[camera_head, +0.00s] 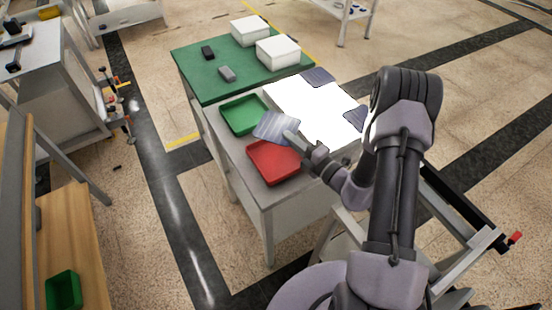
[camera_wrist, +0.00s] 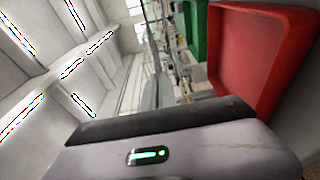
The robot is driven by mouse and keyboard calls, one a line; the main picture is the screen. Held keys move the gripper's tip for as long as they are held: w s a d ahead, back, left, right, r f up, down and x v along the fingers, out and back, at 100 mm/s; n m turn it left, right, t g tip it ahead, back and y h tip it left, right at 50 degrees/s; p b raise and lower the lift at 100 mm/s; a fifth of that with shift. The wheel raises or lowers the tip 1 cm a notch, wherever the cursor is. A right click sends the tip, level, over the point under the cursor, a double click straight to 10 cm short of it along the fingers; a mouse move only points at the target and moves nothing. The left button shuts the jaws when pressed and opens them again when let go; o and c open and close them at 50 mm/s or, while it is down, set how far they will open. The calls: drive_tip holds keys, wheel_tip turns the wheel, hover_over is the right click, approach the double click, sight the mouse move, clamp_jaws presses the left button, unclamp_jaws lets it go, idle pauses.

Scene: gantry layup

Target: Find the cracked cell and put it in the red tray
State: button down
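My gripper (camera_head: 294,138) appears shut on the edge of a blue-grey cell (camera_head: 275,127), which is tilted. In the head view the cell overlaps the near edge of the green tray (camera_head: 240,106) and the far edge of the red tray (camera_head: 252,160). The red tray looks empty and also shows in the wrist view (camera_wrist: 262,12), upper right. Two more dark cells lie at the white lit panel (camera_head: 305,100): one at its far corner (camera_head: 318,76), one at its right edge (camera_head: 356,118), partly hidden by my arm. I cannot make out a crack on any cell.
A wooden bench with another green bin (camera_head: 64,289) stands at lower left. The floor left of the table is open.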

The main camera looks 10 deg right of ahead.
wheel_tip(320, 180, down, 5)
drive_tip(key=b, duration=0.4)
drive_tip(key=shift+f, duration=0.1)
drive_tip(key=shift+d, duration=0.1)
drive_tip(key=c, duration=1.6)
unclamp_jaws()
drive_tip(key=shift+s, duration=0.1)
drive_tip(key=p+v, duration=0.3)
drive_tip(key=v, duration=1.4)
drive_tip(key=shift+r+p, duration=0.2)
drive_tip(key=shift+p, duration=0.2)
